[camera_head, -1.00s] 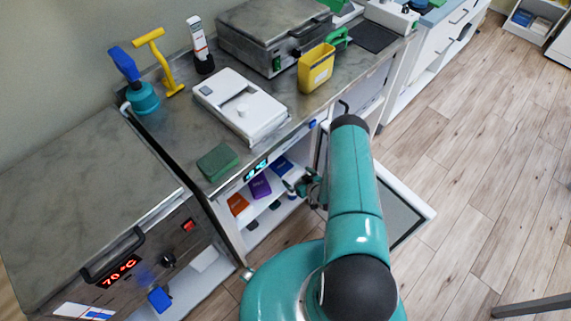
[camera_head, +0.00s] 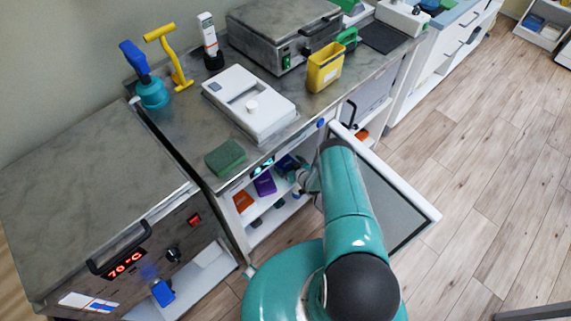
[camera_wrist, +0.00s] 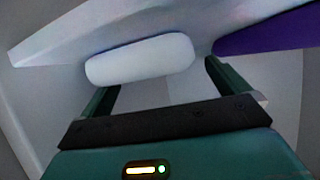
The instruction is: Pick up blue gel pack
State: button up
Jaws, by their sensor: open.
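In the head view a blue pack (camera_head: 285,162) shows as a small patch on the upper shelf of the open cabinet, right of the purple pack (camera_head: 265,184). My gripper (camera_head: 299,173) is at the cabinet opening and partly covers the blue pack. In the wrist view my gripper (camera_wrist: 160,92) is open, its dark green fingers apart. A pale, rounded object (camera_wrist: 140,60) lies ahead, across the space between them; I cannot tell whether it is the blue pack. A purple edge (camera_wrist: 265,32) shows at the upper right there.
An orange pack (camera_head: 243,201) lies left of the purple one. The cabinet's open door (camera_head: 402,205) stands right of my arm. The counter (camera_head: 185,125) above carries a green sponge (camera_head: 225,157) and a white device (camera_head: 262,115).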

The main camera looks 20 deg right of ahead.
jog(key=shift+x, duration=0.75)
jog(key=c, duration=1)
jog(key=shift+c, duration=0.2)
jog(key=shift+r, duration=0.2)
